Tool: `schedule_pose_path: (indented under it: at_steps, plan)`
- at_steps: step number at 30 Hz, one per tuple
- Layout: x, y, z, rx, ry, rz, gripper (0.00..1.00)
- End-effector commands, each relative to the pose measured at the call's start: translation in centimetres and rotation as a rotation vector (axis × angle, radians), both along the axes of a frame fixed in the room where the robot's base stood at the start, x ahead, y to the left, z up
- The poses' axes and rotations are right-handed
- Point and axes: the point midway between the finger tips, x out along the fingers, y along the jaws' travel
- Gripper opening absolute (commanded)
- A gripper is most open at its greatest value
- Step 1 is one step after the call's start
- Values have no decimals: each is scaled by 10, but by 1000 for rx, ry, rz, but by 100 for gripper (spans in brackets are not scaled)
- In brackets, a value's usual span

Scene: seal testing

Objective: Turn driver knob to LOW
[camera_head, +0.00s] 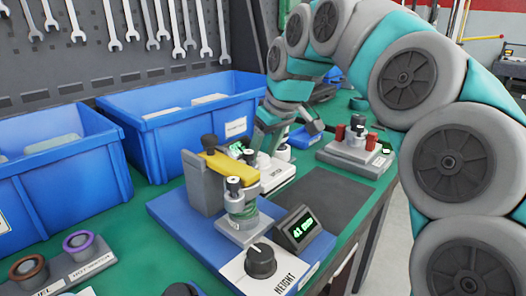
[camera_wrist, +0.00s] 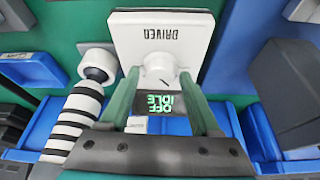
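The driver panel (camera_wrist: 190,30) is a white plate lettered DRIVER, upside down in the wrist view. Its white round knob (camera_wrist: 158,68) carries a short dark pointer line on the side toward the display. The small dark display (camera_wrist: 160,112) shows green text reading OFF and IDLE. My gripper (camera_wrist: 159,74) has its two green fingers apart, one on each side of the knob, with a visible gap; contact cannot be told. In the head view the driver unit (camera_head: 277,176) stands behind the yellow-topped clamp, partly hidden by my arm's end.
A height station with a black knob (camera_head: 261,260) and a green-lit readout (camera_head: 298,229) stands in front. A grey clamp with a yellow arm (camera_head: 229,165) is close by. A unit with red posts (camera_head: 356,150) stands right. Blue bins (camera_head: 180,125) line the back. A striped post (camera_wrist: 75,125) is beside my gripper.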

Motion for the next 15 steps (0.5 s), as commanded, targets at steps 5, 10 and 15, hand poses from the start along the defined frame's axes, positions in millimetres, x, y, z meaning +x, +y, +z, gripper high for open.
schedule_pose_path:
  at_steps: [5,10,15]
  plan:
    - [0,0,0,0,0,0,43]
    - [0,0,0,0,0,0,23]
    - [0,0,0,0,0,0,4]
